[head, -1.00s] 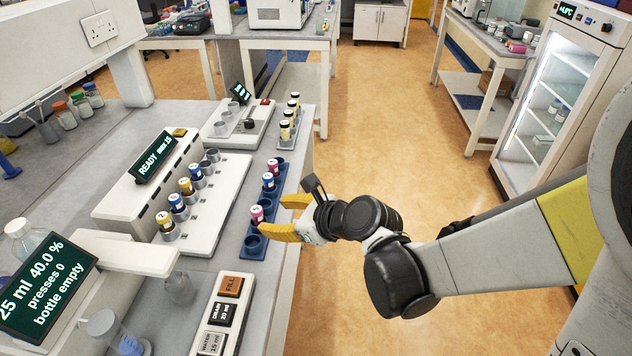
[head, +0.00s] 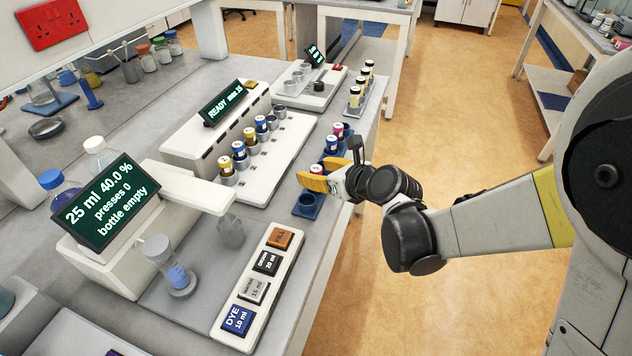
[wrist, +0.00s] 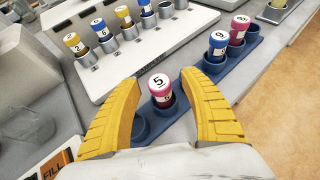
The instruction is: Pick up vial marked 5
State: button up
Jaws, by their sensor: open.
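The vial marked 5 (wrist: 160,88) has a white top and a pink-red body. It stands upright in the blue rack (wrist: 141,128). My gripper (wrist: 160,100) is open, with its yellow fingers on either side of vial 5 and apart from it in the wrist view. In the head view my gripper (head: 314,178) is at the near part of the rack (head: 306,206), and the top of vial 5 (head: 316,169) shows just beyond a finger. The rest of that vial is hidden there.
A blue vial marked 9 (wrist: 218,42) and a pink vial (wrist: 240,25) stand farther along the same rack. A white block with several capped vials, including yellow vial 2 (wrist: 73,43), stands to the left. A button panel (head: 260,285) lies at the front.

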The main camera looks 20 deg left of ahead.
jog(key=shift+w+a+f, duration=0.1)
jog(key=shift+w+a, duration=0.05)
jog(key=shift+c, duration=0.6)
grip_shut()
jog(key=shift+r, duration=0.2)
